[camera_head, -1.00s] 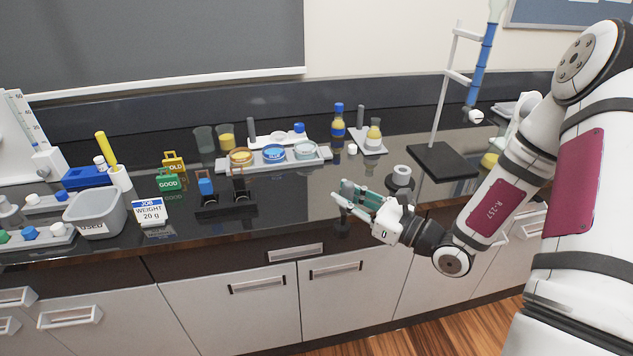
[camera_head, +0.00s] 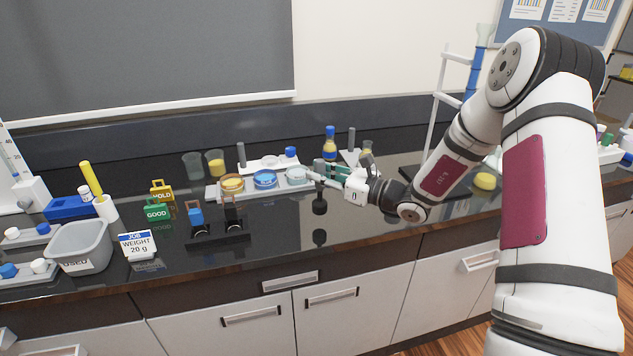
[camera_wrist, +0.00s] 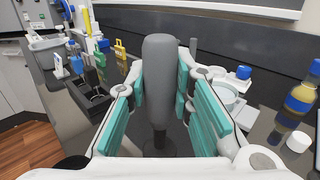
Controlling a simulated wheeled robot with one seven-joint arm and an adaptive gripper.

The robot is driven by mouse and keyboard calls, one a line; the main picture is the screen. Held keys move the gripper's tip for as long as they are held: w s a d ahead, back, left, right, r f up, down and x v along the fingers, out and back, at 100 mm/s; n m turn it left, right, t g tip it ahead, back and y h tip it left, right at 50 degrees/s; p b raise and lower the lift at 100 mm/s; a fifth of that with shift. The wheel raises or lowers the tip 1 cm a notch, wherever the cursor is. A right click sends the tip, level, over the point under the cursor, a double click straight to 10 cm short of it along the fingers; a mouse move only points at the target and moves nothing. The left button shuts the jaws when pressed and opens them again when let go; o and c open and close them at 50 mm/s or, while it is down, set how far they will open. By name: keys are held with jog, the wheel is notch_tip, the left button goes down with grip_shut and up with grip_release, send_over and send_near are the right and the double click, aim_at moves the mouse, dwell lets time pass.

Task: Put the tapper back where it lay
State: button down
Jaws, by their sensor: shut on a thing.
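The tapper shows in the wrist view as a thick grey handle (camera_wrist: 159,75) standing upright between the teal finger pads. My gripper (camera_wrist: 158,95) is shut on it. In the head view my gripper (camera_head: 327,173) is over the counter, in front of the white tray's right end. The tapper's dark lower part (camera_head: 319,201) hangs below the fingers. A gap to its reflection shows that it is off the black counter. The fingers hide part of the handle there.
The white tray (camera_head: 213,194) holds several round dishes. Bottles stand behind my gripper. The glossy counter (camera_head: 285,225) is clear in front of the tray.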

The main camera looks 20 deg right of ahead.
jog(key=shift+w+a+f, duration=0.1)
jog(key=shift+w, duration=1.3)
jog(key=shift+f, duration=1.8)
jog(key=c, duration=1.4)
grip_release()
jog(key=shift+f, duration=0.15)
